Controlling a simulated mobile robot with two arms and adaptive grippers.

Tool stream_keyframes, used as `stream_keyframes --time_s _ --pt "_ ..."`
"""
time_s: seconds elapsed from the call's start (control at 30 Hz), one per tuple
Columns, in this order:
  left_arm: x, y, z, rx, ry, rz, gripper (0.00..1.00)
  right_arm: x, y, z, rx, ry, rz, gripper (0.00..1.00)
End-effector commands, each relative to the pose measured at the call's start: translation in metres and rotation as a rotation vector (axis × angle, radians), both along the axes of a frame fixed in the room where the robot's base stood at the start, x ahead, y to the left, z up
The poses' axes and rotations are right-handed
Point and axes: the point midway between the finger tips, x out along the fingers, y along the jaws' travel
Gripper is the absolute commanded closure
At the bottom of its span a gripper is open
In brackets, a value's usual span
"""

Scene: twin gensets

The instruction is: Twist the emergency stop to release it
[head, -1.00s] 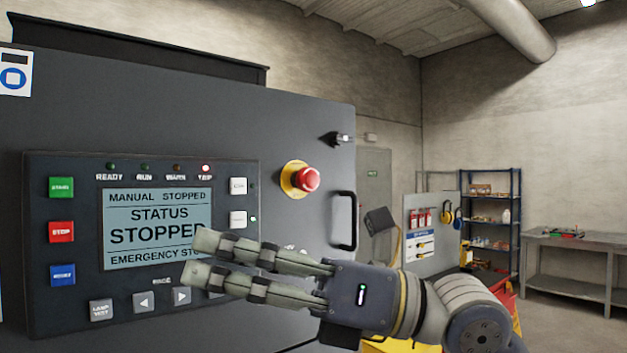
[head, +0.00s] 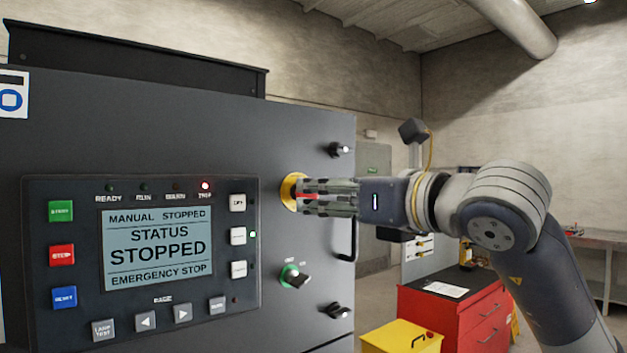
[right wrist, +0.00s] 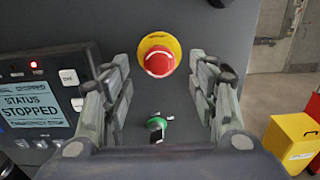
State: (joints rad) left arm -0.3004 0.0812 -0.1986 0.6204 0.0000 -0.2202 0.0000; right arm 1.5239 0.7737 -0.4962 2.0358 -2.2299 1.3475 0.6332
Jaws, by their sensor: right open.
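The emergency stop is a red mushroom button (right wrist: 159,62) on a yellow collar (head: 288,191), on the dark cabinet door right of the control panel. In the head view my right gripper (head: 304,195) points left at it, fingertips close to the collar. A little red shows between the fingers; they hide most of the button. In the right wrist view the open fingers stand on either side of the button, with gaps at both sides. I cannot tell whether any finger touches it. The display (head: 157,249) reads STOPPED and EMERGENCY STOP, and the TRIP lamp (head: 206,185) is lit red. My left gripper is not in view.
A green-collared key switch (head: 293,276) sits below the button, and it also shows in the right wrist view (right wrist: 157,127). The door handle (head: 349,242) is just below my right gripper. A red tool cabinet (head: 450,318) and a yellow box (head: 400,338) stand at right.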

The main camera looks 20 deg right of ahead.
Motion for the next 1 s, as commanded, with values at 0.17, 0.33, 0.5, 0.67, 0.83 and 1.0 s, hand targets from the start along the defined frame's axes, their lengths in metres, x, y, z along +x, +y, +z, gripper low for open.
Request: stream_keyframes --time_s 0.17,0.33,0.5,0.67,0.83,1.0 --pt "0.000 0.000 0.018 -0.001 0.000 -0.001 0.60 0.026 0.010 0.003 -0.001 0.002 0.002 0.46" --pt "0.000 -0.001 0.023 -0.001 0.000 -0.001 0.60 0.038 0.015 0.001 -0.001 0.001 0.002 0.46" --pt "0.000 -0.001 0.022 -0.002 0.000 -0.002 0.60 0.040 0.015 0.000 -0.002 -0.002 0.002 0.46" --pt "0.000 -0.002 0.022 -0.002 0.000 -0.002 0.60 0.040 0.015 0.000 -0.001 -0.001 0.002 0.53" --pt "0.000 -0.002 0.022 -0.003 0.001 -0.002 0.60 0.040 0.015 0.000 -0.001 -0.001 0.002 0.92" --pt "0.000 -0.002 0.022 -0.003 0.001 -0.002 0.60 0.039 0.015 0.000 0.000 -0.001 0.002 0.92"
